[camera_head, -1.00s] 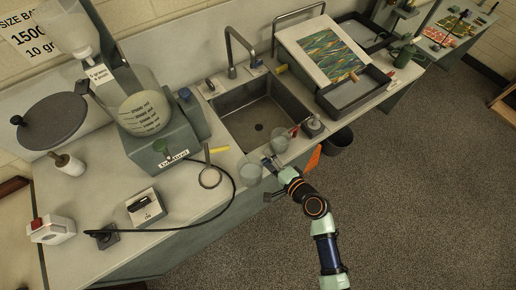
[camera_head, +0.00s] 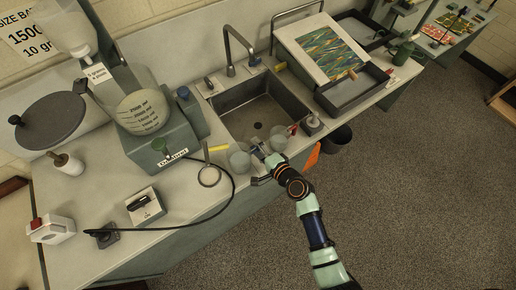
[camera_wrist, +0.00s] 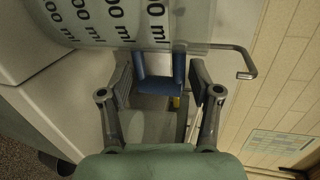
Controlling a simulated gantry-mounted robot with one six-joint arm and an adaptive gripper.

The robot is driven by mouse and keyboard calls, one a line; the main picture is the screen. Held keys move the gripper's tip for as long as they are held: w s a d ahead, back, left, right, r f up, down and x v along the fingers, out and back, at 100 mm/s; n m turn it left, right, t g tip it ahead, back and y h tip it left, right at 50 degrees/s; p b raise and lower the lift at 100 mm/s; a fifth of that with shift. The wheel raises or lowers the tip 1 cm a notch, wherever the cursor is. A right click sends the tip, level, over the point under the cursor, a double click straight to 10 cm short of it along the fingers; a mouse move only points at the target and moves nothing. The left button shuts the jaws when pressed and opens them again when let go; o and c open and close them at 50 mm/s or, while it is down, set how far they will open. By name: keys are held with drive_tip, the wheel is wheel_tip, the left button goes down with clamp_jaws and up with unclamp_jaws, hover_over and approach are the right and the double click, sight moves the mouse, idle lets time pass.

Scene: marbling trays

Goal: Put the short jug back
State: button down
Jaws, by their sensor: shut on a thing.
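A clear jug (camera_head: 240,161) is over the counter just left of my gripper (camera_head: 257,152) in the head view, close to the sink's front left corner. In the wrist view the jug's clear wall (camera_wrist: 115,22), with dark ml marks, fills the top. A blue U-shaped handle (camera_wrist: 160,92) comes from it between the fingers of my gripper (camera_wrist: 160,112). My gripper is shut on this handle. I cannot tell whether the jug's base touches the counter. Another clear vessel (camera_head: 278,143) stands right of my gripper, by the sink's front edge.
The sink (camera_head: 258,108) lies just behind my gripper, with a tall tap (camera_head: 230,48). An orange cloth (camera_head: 312,157) hangs at the counter edge.

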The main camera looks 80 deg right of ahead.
drive_tip(key=shift+r, duration=0.1)
drive_tip(key=shift+f, duration=0.2)
drive_tip(key=shift+c, duration=1.2)
unclamp_jaws()
drive_tip(key=shift+r, duration=0.2)
drive_tip(key=v, duration=1.2)
